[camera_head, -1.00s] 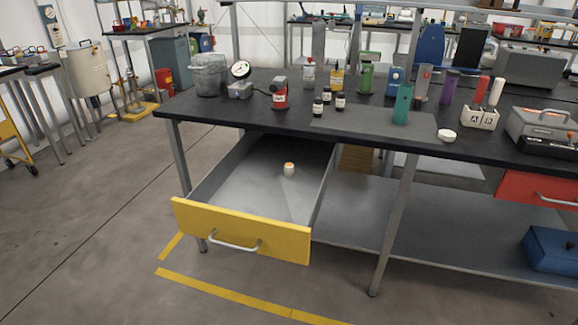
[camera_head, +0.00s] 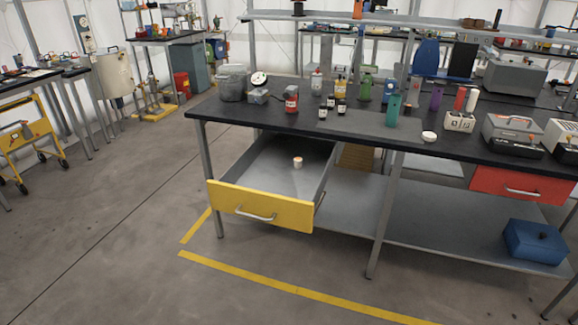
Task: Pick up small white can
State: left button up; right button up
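A small white can (camera_head: 297,163) with an orange top stands upright inside the open drawer (camera_head: 262,207) with the yellow front. The drawer is pulled out from under the left part of the black workbench (camera_head: 290,122). The can stands alone on the grey drawer floor, toward the back. Neither of my grippers is in the head camera view.
Bottles and tools stand on the bench top, including a red bottle (camera_head: 291,99) and a teal bottle (camera_head: 392,110). A closed red drawer (camera_head: 520,187) is at right, with a blue box (camera_head: 538,242) on the lower shelf. Floor in front is clear.

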aim_at(297, 161)
jog(key=u, duration=0.55)
jog(key=i, duration=0.85)
jog(key=u, duration=0.4)
